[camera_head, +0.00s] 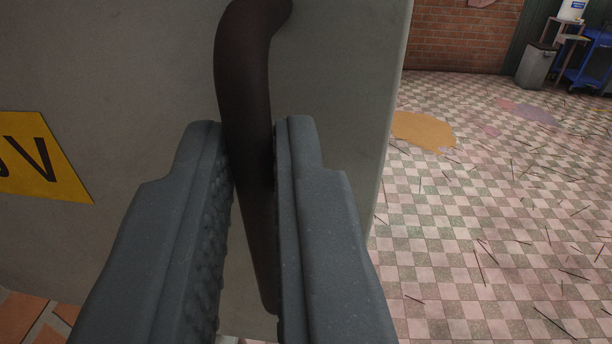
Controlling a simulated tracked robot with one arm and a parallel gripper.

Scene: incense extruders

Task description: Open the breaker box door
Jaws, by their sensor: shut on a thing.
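The breaker box door (130,70) fills the left and middle of the view as a flat grey panel. A yellow label (42,158) with black letters ending in "V" is on it at the left. A dark brown curved handle (245,75) runs roughly upright near the door's right edge, bending right at the top. My gripper (248,150) is shut on the handle, with one grey finger on each side. The fingers partly hide the handle's lower part. The hinge side of the door is out of view.
Right of the door is an open checkered tile floor (500,220) with scattered thin sticks and an orange patch (424,131). A brick wall (460,38), a grey bin (537,66) and a blue cart (590,62) stand far back. Orange tiles (22,312) show at lower left.

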